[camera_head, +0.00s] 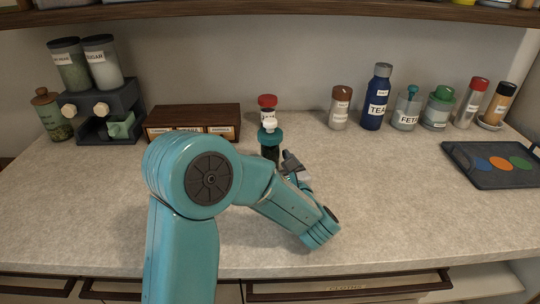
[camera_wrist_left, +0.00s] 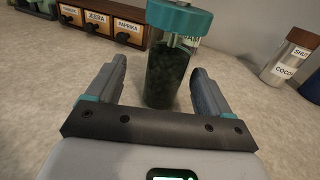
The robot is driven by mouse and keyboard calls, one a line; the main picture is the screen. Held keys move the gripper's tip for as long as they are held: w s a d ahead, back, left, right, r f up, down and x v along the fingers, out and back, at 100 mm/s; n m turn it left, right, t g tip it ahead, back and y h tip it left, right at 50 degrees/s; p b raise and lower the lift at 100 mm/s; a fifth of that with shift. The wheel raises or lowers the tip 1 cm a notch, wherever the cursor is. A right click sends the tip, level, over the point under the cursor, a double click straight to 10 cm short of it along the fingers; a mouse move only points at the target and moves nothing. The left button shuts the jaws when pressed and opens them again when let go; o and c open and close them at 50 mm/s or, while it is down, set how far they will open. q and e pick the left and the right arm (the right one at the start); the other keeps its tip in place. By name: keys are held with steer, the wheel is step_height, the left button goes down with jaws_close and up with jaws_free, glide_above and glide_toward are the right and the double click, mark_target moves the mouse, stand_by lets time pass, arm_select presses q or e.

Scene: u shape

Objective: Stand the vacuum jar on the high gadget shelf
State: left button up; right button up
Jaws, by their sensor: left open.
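A jar with a teal lid (camera_head: 271,137) and dark contents stands on the counter; a white knob shows on its lid, and it looks like the vacuum jar. In the left wrist view the jar (camera_wrist_left: 165,75) stands upright between and just beyond my fingertips. My left gripper (camera_head: 291,162) is open near the jar, partly hidden by my forearm. In the left wrist view its fingers (camera_wrist_left: 158,82) lie either side of the jar's lower body, with gaps visible. A high shelf (camera_head: 270,13) crosses the top edge; whether it is the gadget shelf cannot be told. My right gripper is out of view.
A red-capped container (camera_head: 267,102) shows behind the jar. A wooden spice drawer box (camera_head: 192,112) and a dark dispenser (camera_head: 108,100) stand left. A blue TEA bottle (camera_head: 376,97) and several containers stand right, with a dark tray (camera_head: 490,175). Mid-right counter is clear.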

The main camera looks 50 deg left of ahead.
mark_target(267, 151)
arm_select(q)
steer(key=x, duration=0.5)
steer(key=shift+w+f, duration=0.1)
steer(key=shift+w, duration=0.25)
steer(key=c, duration=1.3)
